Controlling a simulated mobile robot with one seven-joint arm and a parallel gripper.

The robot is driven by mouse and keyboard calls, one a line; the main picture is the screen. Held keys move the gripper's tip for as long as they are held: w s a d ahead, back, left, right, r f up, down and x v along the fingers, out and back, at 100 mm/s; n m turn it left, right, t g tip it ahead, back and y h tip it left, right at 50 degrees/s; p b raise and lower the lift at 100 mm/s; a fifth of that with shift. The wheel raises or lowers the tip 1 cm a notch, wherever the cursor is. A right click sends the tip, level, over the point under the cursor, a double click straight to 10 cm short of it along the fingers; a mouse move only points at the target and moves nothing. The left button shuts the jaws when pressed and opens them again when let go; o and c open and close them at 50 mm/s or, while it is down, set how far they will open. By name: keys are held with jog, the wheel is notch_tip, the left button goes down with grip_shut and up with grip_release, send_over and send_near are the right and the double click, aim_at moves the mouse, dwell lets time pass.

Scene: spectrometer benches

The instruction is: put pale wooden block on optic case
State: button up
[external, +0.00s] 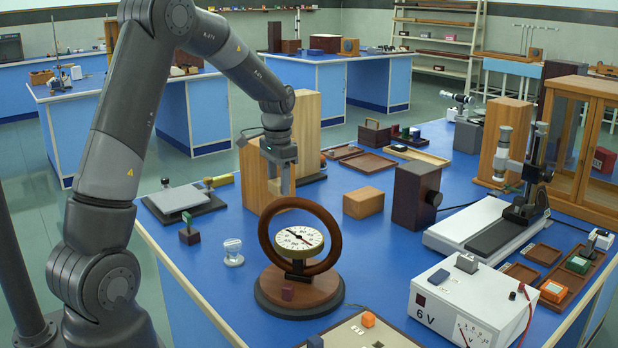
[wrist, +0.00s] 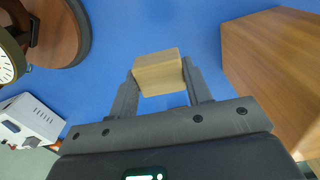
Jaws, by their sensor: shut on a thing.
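The pale wooden block (wrist: 159,70) sits between the two fingers of my gripper (wrist: 160,90) in the wrist view, with blue bench top below it. My gripper (external: 278,178) points down in the external view, in front of the tall wooden boxes at the back left of the bench. There the held block is hard to tell from the wood behind it. Which thing is the optic case is not certain; a shallow open dark wooden case (external: 368,163) lies right of my gripper, farther back on the bench.
A tall wooden box (external: 255,180) stands close by my gripper; a wooden box also fills the right of the wrist view (wrist: 268,70). A ring instrument on a round base (external: 299,288) stands in front. A brown block (external: 363,203) and a dark lamp box (external: 413,195) stand to the right.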

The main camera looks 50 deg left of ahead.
jog(key=w+d+r, duration=0.2)
jog(key=w+d, duration=0.4)
jog(key=w, duration=0.5)
jog(key=w+d+r, duration=0.2)
jog(key=w+d, duration=0.5)
jog(key=w, duration=0.4)
send_over(357, 195)
jog(key=shift+n, duration=0.4)
notch_tip(357, 195, down, 7)
jog(key=shift+s+d+f, duration=0.1)
jog(key=shift+f, duration=1.95)
jog(key=shift+f, duration=0.1)
jog(key=o, duration=1)
